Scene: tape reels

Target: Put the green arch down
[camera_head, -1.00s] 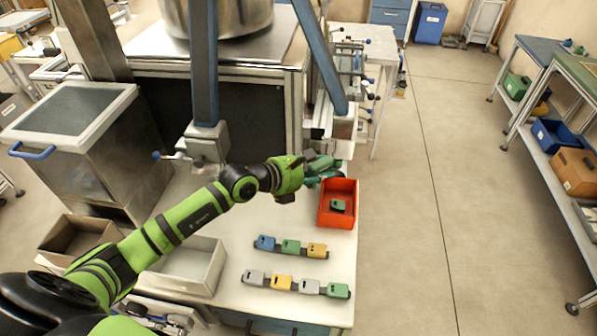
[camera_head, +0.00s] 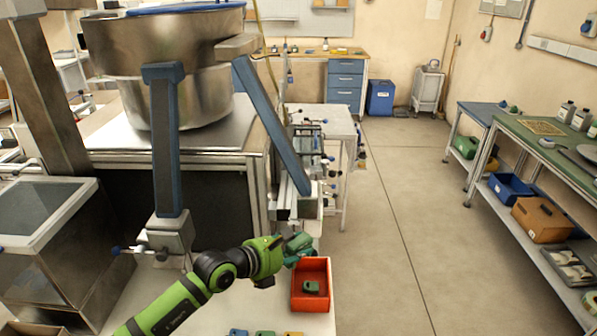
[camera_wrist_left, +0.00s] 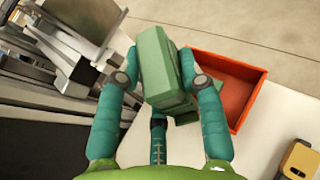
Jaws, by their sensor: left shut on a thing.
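My left gripper (camera_head: 303,251) is shut on a green arch (camera_wrist_left: 165,72), which sits between its two teal fingers in the left wrist view. In the head view the gripper is at the back left corner of a red bin (camera_head: 325,300), and the held arch is hard to tell from the fingers. The red bin also shows in the left wrist view (camera_wrist_left: 252,95), to the right of the arch. Another green piece (camera_head: 311,287) lies in the bin. My right gripper is not in view.
Coloured pieces, blue (camera_head: 238,332), green and yellow (camera_head: 293,333), show at the bottom edge of the head view. A machine with a large steel bowl (camera_head: 165,75) and blue-grey posts stands behind the arm. Open floor lies right of the table.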

